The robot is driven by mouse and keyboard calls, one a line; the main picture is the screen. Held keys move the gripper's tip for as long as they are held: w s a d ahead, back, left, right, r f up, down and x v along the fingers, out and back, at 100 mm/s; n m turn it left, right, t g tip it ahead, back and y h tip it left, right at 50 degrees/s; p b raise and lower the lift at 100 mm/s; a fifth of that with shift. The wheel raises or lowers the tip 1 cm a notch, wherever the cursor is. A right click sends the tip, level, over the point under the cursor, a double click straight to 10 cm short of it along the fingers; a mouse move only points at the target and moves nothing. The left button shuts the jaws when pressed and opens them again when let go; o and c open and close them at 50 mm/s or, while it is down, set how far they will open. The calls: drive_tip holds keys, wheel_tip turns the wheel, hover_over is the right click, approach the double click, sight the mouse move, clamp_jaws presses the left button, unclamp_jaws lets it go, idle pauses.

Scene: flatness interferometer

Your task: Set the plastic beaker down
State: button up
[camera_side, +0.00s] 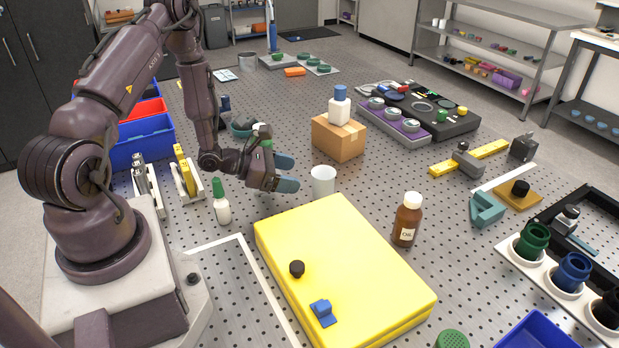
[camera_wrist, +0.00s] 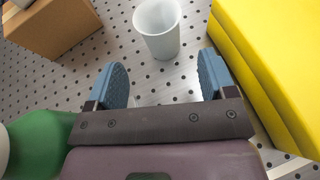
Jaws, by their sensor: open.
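The plastic beaker (camera_side: 323,181) is a whitish translucent cup. It stands upright on the perforated metal table (camera_side: 240,268), just behind the yellow case. In the wrist view the beaker (camera_wrist: 158,28) is beyond my fingertips, roughly in line with the gap between them, and apart from both fingers. My gripper (camera_side: 288,173) is open and low over the table, to the left of the beaker in the side view. In the wrist view its two blue finger pads (camera_wrist: 164,80) are spread with nothing between them.
The yellow case (camera_side: 345,262) lies close to the beaker. A cardboard box (camera_side: 338,138) with a white bottle (camera_side: 339,106) on top stands behind. A green-capped bottle (camera_side: 221,204) is left of my gripper, and a brown bottle (camera_side: 407,220) is at right.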

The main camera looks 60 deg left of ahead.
drive_tip(key=shift+v, duration=1.2)
drive_tip(key=shift+s+r, duration=0.2)
drive_tip(key=s+d+r+m+g+h, duration=0.1)
drive_tip(key=d+r+m+g+h, duration=0.6)
drive_tip(key=d+r+m, duration=0.8)
drive_tip(key=s+d+r+m+y, duration=0.1)
drive_tip(key=s+r+m+y, duration=1)
drive_tip(key=m, duration=0.6)
drive_tip(key=v, duration=0.2)
drive_tip(key=shift+s+d+r, duration=0.15)
drive_tip(key=shift+s+r, duration=0.1)
drive_tip(key=shift+r, duration=0.1)
